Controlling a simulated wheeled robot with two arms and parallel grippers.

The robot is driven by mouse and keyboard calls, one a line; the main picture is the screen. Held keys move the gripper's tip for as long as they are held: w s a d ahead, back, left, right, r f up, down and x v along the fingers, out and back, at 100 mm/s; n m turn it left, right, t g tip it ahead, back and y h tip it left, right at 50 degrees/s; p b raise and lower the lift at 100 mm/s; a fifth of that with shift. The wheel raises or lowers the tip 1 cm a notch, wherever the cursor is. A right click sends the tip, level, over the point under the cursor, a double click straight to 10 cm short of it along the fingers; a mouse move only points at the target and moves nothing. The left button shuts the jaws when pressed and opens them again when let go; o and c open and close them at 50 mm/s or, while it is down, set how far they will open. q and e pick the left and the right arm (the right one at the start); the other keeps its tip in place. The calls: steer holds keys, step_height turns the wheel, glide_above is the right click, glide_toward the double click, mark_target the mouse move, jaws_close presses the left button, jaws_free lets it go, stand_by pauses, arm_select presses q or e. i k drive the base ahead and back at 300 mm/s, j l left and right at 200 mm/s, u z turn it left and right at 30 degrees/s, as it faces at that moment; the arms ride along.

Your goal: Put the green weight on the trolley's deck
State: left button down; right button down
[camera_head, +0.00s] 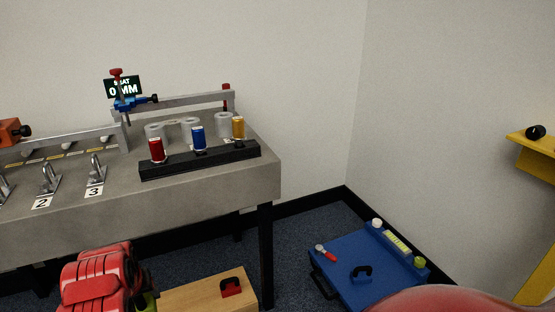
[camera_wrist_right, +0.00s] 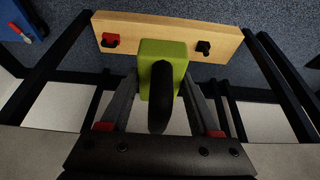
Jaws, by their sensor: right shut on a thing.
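The green weight (camera_wrist_right: 176,52) is a block with a black loop handle (camera_wrist_right: 160,98). My right gripper (camera_wrist_right: 160,108) is shut on it, with a finger on either side of the handle. In the head view my right gripper (camera_head: 97,284) is the red shape at the lower left, in front of the table, and only a green sliver (camera_head: 150,301) shows beside it. The trolley's blue deck (camera_head: 340,262) is low on the floor at the right, well apart from the weight. A blue corner (camera_wrist_right: 14,22) shows at the upper left of the wrist view. My left gripper is not in view.
A wooden board (camera_head: 190,296) with a red clip lies beyond the weight, below the table. The grey table (camera_head: 240,180) and its black leg (camera_head: 265,255) stand left of the trolley. The deck holds a red-tipped tool, a black handle and small cylinders along its right edge.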

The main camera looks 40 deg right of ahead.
mark_target(345, 259)
steer(key=k+z, duration=0.1)
steer(key=z, duration=0.55)
steer(key=k+l+z, duration=0.1)
steer(key=z, duration=0.25)
steer(key=i+z, duration=0.1)
steer(key=z, duration=0.35)
steer(key=i+z, duration=0.1)
steer(key=z, duration=0.4)
steer(key=i+j+z, duration=0.1)
steer(key=z, duration=0.35)
steer(key=i+j, duration=0.5)
steer(key=j, duration=0.25)
steer(key=i+j, duration=0.25)
steer(key=j, duration=0.1)
